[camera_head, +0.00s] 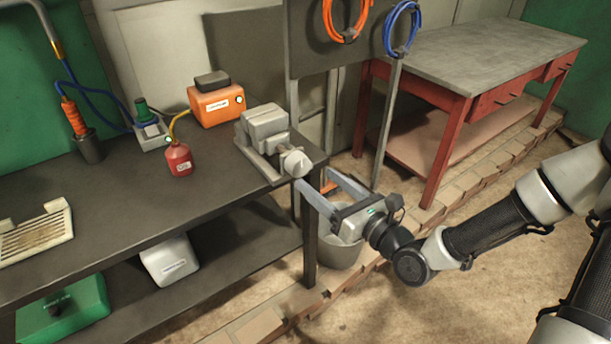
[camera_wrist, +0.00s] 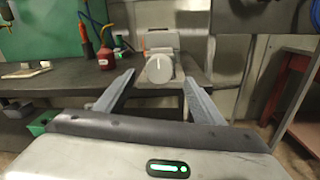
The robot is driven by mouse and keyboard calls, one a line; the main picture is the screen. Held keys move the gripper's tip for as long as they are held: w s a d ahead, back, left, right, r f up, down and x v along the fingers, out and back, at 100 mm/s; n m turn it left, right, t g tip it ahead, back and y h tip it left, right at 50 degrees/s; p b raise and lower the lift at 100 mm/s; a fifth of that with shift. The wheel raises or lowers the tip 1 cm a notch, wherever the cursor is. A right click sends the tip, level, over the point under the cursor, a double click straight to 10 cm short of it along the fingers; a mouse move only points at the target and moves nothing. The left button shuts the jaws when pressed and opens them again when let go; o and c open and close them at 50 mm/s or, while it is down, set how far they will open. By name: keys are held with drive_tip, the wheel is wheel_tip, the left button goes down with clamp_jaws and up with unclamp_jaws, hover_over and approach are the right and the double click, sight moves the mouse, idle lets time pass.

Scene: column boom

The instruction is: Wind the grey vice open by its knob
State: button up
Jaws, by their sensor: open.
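The grey vice (camera_head: 264,127) stands at the right end of the dark workbench. Its round grey knob (camera_head: 295,162) faces the front right, toward my gripper. In the wrist view the knob (camera_wrist: 159,68) shows a pale line on its face, close to upright, with the vice body (camera_wrist: 160,39) behind it. My gripper (camera_head: 313,188) is open and empty, just in front of the bench's right end. In the wrist view its two fingers (camera_wrist: 158,82) spread on either side below the knob. They look apart from it. How far the vice jaws are open cannot be told.
A bucket (camera_head: 340,250) stands on the floor beneath my gripper. A post (camera_head: 386,125) and a red table (camera_head: 460,100) are behind.

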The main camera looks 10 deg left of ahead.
sight(302, 167)
drive_tip(key=x, duration=0.6)
drive_tip(key=shift+a+b, duration=0.1)
drive_tip(key=shift+b, duration=0.3)
drive_tip(key=shift+c, duration=0.3)
drive_tip(key=c, duration=1)
drive_tip(key=shift+n, duration=0.3)
